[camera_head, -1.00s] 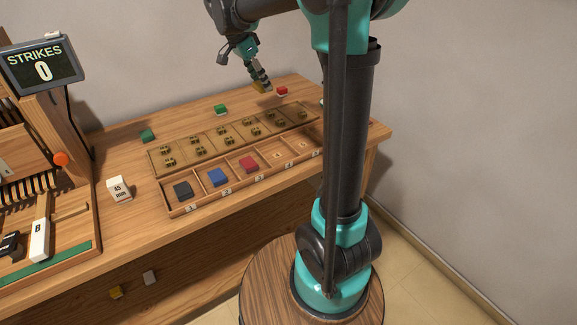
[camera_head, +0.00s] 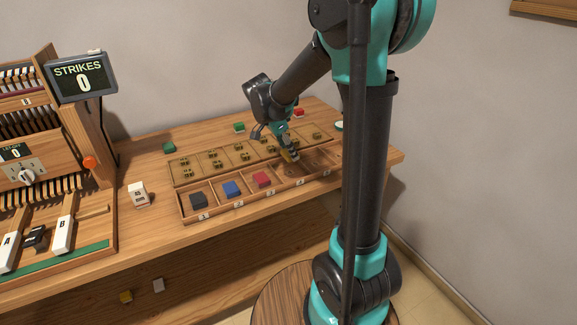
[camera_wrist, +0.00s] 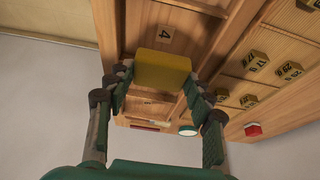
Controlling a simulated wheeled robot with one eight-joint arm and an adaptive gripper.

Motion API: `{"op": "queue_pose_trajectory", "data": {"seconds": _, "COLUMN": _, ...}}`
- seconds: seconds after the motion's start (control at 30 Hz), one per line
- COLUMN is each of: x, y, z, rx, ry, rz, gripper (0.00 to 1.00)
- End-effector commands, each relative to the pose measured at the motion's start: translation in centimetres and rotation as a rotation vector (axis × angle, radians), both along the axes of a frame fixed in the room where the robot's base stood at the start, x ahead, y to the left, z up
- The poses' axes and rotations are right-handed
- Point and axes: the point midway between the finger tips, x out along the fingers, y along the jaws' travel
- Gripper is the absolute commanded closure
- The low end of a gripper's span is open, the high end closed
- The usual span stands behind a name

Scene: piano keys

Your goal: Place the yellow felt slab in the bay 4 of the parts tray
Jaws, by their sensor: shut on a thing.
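My gripper (camera_head: 289,155) is shut on the yellow felt slab (camera_wrist: 163,70). In the wrist view the slab sits between both fingertips, just above the tray and in front of the "4" label (camera_wrist: 165,34). In the head view the slab (camera_head: 288,156) is small and partly covered by the fingers, over the fourth bay from the left. The parts tray (camera_head: 247,209) has a dark slab (camera_head: 198,201), a blue slab (camera_head: 232,188) and a red slab (camera_head: 262,180) in its first three bays. Whether the held slab touches the bay floor cannot be told.
A board with brass weights (camera_head: 213,154) lies behind the tray. Green blocks (camera_head: 169,147) and a red block (camera_head: 298,112) stand farther back.

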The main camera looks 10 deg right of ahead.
Motion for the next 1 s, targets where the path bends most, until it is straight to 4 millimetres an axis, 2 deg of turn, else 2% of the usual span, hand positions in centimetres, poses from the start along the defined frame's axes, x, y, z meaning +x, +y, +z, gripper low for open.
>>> {"op": "queue_pose_trajectory", "data": {"seconds": 0.1, "x": 0.0, "y": 0.0, "z": -1.9, "rx": 0.0, "ry": 0.0, "rz": 0.0, "gripper": 0.63}}
{"op": "queue_pose_trajectory", "data": {"seconds": 0.33, "x": 0.0, "y": 0.0, "z": -3.7, "rx": 0.0, "ry": 0.0, "rz": 0.0, "gripper": 0.63}}
{"op": "queue_pose_trajectory", "data": {"seconds": 0.53, "x": 0.0, "y": 0.0, "z": -6.3, "rx": 0.0, "ry": 0.0, "rz": 0.0, "gripper": 0.63}}
{"op": "queue_pose_trajectory", "data": {"seconds": 0.97, "x": 0.0, "y": 0.0, "z": -7.0, "rx": 0.0, "ry": 0.0, "rz": 0.0, "gripper": 0.63}}
{"op": "queue_pose_trajectory", "data": {"seconds": 1.0, "x": 0.0, "y": 0.0, "z": -7.0, "rx": 0.0, "ry": 0.0, "rz": 0.0, "gripper": 0.46}}
